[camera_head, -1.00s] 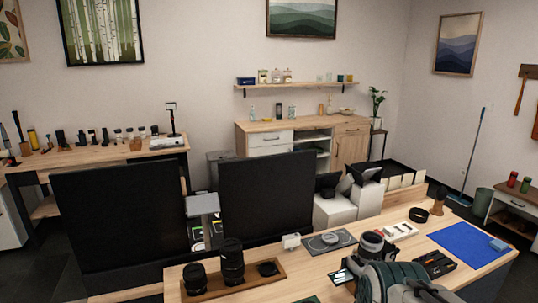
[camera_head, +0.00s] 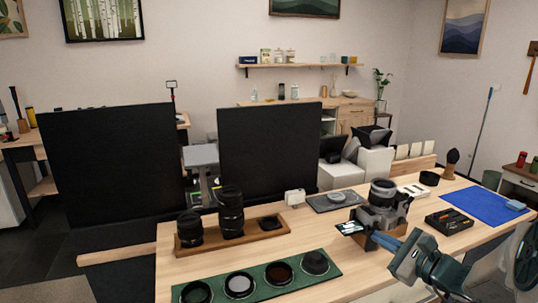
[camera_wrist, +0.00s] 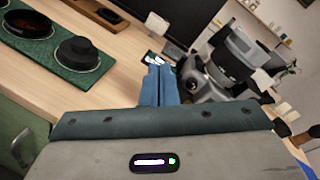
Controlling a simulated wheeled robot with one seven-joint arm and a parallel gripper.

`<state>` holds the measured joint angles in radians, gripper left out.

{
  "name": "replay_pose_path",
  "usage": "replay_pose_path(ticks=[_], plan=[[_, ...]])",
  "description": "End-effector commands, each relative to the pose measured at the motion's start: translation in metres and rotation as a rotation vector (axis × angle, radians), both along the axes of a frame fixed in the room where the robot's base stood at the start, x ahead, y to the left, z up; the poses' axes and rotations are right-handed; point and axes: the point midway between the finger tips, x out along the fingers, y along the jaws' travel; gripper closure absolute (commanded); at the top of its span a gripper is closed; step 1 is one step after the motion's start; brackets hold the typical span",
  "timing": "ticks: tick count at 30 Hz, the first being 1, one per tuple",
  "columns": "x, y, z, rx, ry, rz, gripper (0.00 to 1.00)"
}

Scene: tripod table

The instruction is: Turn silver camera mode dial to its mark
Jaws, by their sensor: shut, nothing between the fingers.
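The silver camera (camera_head: 381,211) stands on the wooden table right of centre in the head view, with its black lens (camera_head: 382,190) pointing up. It also shows in the wrist view (camera_wrist: 207,82), tilted, just right of my fingers. My gripper (camera_head: 373,237) reaches in from the lower right with its blue fingers together and empty. The fingertips (camera_wrist: 160,65) are close beside the camera's lower front; I cannot tell whether they touch it. The mode dial and its mark are too small to make out.
A wooden tray (camera_head: 190,250) holds lenses at the left. A green mat (camera_head: 215,285) with round filters lies in front. A black case (camera_head: 449,221) and a blue cloth (camera_head: 481,205) lie to the right. Black panels (camera_head: 268,170) stand behind the table. Bare wood lies between mat and camera.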

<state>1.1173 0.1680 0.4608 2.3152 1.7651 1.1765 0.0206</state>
Motion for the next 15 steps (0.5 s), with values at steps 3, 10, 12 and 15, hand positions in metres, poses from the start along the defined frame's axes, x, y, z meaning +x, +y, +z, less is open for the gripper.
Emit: replay_pose_path(ticks=[3, 10, 12, 15], plan=[[0.005, -0.037, -0.007, 0.095, -0.042, -0.115, 1.0], [0.014, -0.054, -0.004, 0.145, -0.069, -0.176, 1.0], [0.02, -0.051, -0.004, 0.146, -0.069, -0.174, 1.0], [0.032, -0.047, -0.005, 0.146, -0.07, -0.173, 1.0]])
